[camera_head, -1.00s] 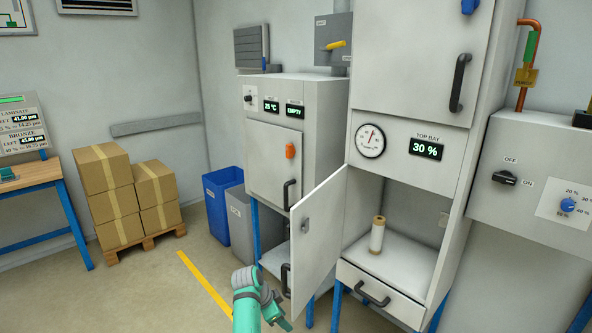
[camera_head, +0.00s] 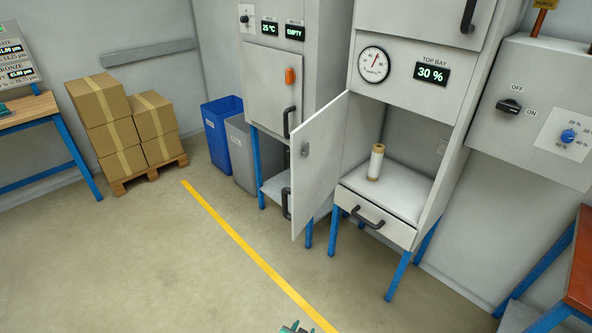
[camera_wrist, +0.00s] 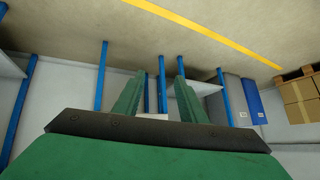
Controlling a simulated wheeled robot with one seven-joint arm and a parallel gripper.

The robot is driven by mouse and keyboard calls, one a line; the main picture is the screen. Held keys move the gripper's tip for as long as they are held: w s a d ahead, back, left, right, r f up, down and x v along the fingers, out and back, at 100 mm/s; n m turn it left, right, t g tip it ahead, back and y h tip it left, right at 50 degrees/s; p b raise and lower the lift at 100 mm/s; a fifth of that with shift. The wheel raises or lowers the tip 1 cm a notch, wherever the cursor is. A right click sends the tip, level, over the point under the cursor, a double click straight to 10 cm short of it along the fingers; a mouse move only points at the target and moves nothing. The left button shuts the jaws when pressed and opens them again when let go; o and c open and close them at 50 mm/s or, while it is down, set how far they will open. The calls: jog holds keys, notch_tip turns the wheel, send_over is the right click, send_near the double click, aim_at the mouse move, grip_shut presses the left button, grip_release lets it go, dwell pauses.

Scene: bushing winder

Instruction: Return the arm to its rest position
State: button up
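My gripper (camera_wrist: 157,98) shows in the wrist view with its two green fingers apart and nothing between them. The floor and blue cabinet legs lie beyond the fingers. In the head view only a small green part of my arm (camera_head: 297,328) shows at the bottom edge; the rest is out of frame. The gripper is clear of the cabinets in the head view.
The cabinet door (camera_head: 321,168) stands open, with a spool (camera_head: 376,162) upright inside. Left of it are a grey bin (camera_head: 243,153), a blue bin (camera_head: 220,135) and stacked boxes (camera_head: 117,135). A table (camera_head: 582,265) is at the right edge. The floor in front is free.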

jog(key=s+a+r+n+t+y, duration=0.15)
jog(key=s+r, duration=0.25)
jog(key=s, duration=0.7)
jog(key=s+r+n+t+y, duration=0.1)
jog(key=s+r+n+t, duration=0.2)
jog(key=s, duration=0.8)
jog(key=s+r+t, duration=0.1)
jog(key=s+r, duration=0.6)
jog(key=r, duration=0.4)
jog(key=s+a+r+n+t, duration=0.1)
jog(key=s+r, duration=0.5)
jog(key=r, duration=0.4)
jog(key=shift+s+r, duration=0.35)
jog(key=shift+a+r+t, duration=0.1)
jog(key=shift+r+t, duration=0.15)
jog(key=shift+t, duration=0.1)
jog(key=shift+c, duration=0.9)
jog(key=shift+a+n, duration=0.1)
jog(key=shift+n, duration=0.15)
